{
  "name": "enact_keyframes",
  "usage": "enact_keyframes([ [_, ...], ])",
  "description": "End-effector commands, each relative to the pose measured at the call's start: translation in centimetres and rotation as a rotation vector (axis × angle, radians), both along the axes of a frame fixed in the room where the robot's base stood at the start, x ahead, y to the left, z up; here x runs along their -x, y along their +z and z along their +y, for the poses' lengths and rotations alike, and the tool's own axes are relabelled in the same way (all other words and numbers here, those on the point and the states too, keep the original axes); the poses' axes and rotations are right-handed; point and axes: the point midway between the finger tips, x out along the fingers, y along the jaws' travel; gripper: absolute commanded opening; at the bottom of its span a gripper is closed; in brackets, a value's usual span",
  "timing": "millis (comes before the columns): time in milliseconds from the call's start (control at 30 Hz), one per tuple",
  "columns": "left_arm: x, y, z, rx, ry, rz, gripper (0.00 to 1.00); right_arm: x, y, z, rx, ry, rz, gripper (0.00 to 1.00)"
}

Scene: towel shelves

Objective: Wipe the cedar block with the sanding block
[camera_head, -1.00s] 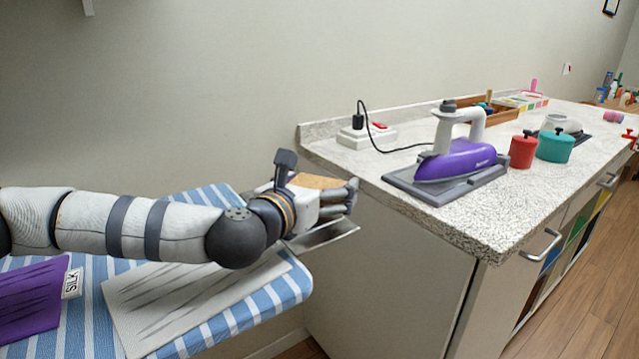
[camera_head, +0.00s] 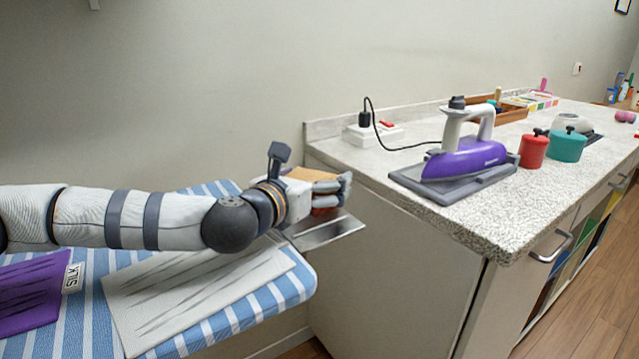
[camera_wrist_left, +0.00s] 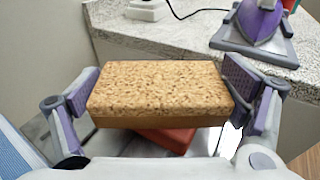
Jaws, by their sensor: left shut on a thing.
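My left gripper (camera_head: 328,189) is shut on a tan, speckled, cork-like block, which I take as the sanding block (camera_head: 312,174). The sanding block (camera_wrist_left: 160,90) lies flat between the two finger pads in the left wrist view. A reddish block, which I take as the cedar block (camera_wrist_left: 168,139), shows just under its near edge. The cedar block also shows in the head view (camera_head: 322,211), below my fingers by the metal plate. The sanding block hides most of it. I cannot tell whether the two touch. My right gripper is not in view.
The metal plate (camera_head: 330,231) is at the end of the striped ironing board (camera_head: 285,292). A pale cloth (camera_head: 190,285) and a purple cloth (camera_head: 28,290) lie on the board. The speckled counter (camera_head: 480,220) at right holds a purple iron (camera_head: 465,160).

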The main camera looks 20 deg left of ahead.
Motion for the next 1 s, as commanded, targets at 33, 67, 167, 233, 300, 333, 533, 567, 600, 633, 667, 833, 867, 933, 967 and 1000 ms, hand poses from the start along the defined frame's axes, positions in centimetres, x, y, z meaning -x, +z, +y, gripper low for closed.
enact_keyframes([
  [33,-0.3,-0.3,0.5,-0.001,0.006,0.003,0.61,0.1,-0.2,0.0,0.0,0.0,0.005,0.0],
  [67,-0.6,-0.3,0.9,-0.002,0.007,0.004,0.61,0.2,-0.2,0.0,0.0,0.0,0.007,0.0],
  [167,-1.3,-0.3,1.7,0.0,0.005,0.004,0.61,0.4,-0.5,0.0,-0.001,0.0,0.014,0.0],
  [233,-1.6,-0.2,2.1,-0.001,0.004,0.003,0.61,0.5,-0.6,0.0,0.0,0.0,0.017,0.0],
  [300,-1.8,-0.2,2.4,-0.001,0.004,0.003,0.61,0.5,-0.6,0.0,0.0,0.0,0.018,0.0],
  [333,-1.9,-0.2,2.5,-0.001,0.004,0.003,0.61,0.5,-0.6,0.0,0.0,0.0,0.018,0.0],
  [533,-2.9,-0.3,3.8,0.0,0.006,0.004,0.61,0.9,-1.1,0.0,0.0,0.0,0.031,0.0],
  [567,-3.1,-0.3,4.1,0.0,0.006,0.004,0.61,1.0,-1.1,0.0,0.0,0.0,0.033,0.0],
  [600,-3.4,-0.3,4.4,-0.001,0.005,0.004,0.61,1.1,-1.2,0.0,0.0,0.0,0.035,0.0],
  [633,-3.5,-0.2,4.6,-0.001,0.005,0.004,0.61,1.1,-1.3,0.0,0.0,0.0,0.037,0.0],
  [667,-3.6,-0.2,4.7,-0.001,0.004,0.004,0.61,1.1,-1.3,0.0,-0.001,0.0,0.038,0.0],
  [833,-3.9,-0.2,5.0,-0.001,0.002,0.003,0.61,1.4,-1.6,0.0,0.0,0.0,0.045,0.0],
  [867,-3.8,-0.2,4.9,-0.001,0.002,0.003,0.61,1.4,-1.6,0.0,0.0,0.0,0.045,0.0],
  [933,-3.5,-0.1,4.5,0.0,0.0,0.002,0.61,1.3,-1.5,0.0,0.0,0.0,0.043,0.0],
  [967,-3.3,-0.1,4.3,-0.001,0.0,0.002,0.61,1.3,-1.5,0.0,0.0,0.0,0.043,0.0],
  [1000,-3.0,-0.2,3.8,-0.001,-0.001,0.002,0.61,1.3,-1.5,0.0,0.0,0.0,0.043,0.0],
])
